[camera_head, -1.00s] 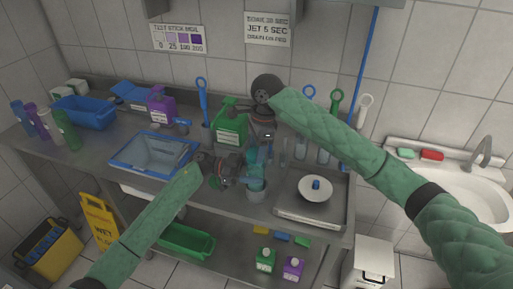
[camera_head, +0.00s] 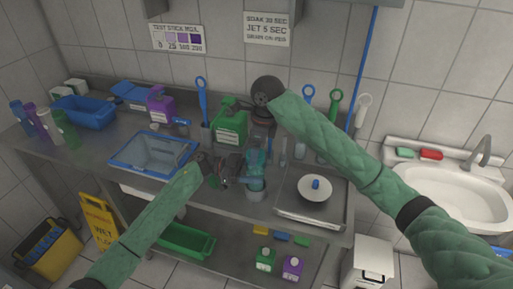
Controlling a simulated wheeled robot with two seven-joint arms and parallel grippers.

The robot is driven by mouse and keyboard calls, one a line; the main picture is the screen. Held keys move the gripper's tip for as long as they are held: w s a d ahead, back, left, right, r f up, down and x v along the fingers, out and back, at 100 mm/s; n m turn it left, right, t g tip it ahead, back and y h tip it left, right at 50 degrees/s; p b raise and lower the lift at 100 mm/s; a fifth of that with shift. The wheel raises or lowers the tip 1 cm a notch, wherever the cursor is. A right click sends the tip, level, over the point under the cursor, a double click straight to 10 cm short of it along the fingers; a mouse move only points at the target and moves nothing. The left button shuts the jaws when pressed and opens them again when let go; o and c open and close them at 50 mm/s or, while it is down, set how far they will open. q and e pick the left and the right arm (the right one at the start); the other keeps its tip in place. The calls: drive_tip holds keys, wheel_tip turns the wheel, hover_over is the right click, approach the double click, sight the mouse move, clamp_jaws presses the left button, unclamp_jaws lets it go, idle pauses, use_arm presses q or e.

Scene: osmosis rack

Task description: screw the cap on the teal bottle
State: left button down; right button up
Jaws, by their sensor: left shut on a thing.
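The teal bottle (camera_head: 255,168) stands upright near the front edge of the steel bench, right above a small grey cup-like holder (camera_head: 256,195). My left gripper (camera_head: 238,181) reaches in from the left and is shut on the bottle's lower part. My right gripper (camera_head: 264,123) is behind and above the bottle, apart from its top. Its fingers are small, dark and partly hidden by my arm, so I cannot tell whether it is open. I cannot make out the cap, either on the bottle or in the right gripper.
A green jug (camera_head: 230,122) stands behind the bottle. A blue-rimmed tub (camera_head: 153,154) is to the left. A steel tray (camera_head: 311,214) with a white, blue-knobbed lid (camera_head: 315,188) is to the right. A sink (camera_head: 450,195) is at far right.

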drive_tip(key=shift+r, duration=2.25)
drive_tip(key=shift+c, duration=0.3)
